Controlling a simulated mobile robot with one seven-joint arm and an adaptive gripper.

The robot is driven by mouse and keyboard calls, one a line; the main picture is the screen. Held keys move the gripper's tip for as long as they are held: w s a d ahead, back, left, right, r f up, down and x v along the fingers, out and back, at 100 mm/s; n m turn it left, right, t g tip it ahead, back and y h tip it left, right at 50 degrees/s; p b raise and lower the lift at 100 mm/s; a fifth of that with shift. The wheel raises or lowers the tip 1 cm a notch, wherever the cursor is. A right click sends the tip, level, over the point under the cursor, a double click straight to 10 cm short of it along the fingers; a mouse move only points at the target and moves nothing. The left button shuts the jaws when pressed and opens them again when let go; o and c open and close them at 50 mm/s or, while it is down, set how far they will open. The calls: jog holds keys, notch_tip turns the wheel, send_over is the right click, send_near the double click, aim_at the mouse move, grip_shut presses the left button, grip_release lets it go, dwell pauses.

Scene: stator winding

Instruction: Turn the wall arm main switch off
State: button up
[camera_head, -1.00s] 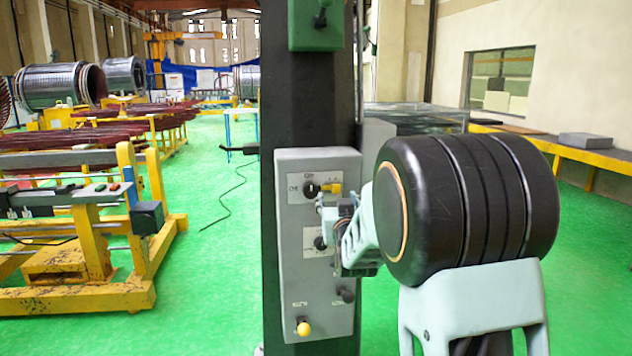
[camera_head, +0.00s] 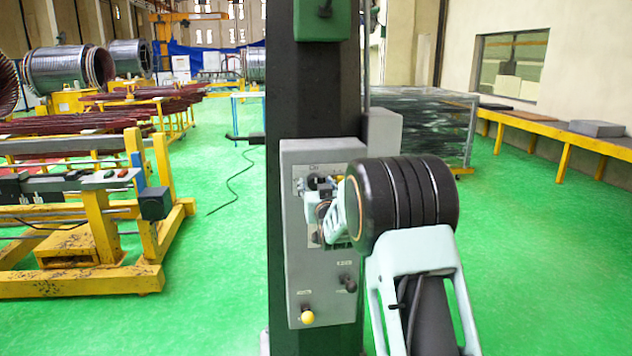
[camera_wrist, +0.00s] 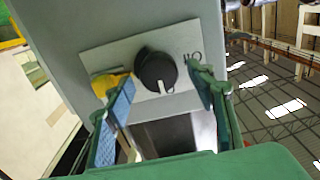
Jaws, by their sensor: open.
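The main switch is a round black knob (camera_wrist: 157,70) with a white pointer mark, on a light plate at the top of the grey control box (camera_head: 300,255). A yellow piece (camera_wrist: 106,84) sits at the knob's left in the wrist view. My gripper (camera_wrist: 160,78) is open, with one green finger on each side of the knob in that view. The left finger has a blue pad and overlaps the yellow piece. I cannot tell whether either finger touches the knob. In the head view my gripper (camera_head: 322,192) is at the upper switch and partly hides it.
The box is mounted on a dark column (camera_head: 285,80). A yellow button (camera_head: 307,317) and a black lever (camera_head: 347,283) are low on the box. Yellow work stands (camera_head: 85,270) are at left and a wall bench (camera_head: 560,125) at right.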

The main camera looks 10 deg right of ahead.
jog(key=shift+w, duration=0.45)
jog(key=c, duration=1.2)
jog(key=shift+o, duration=0.2)
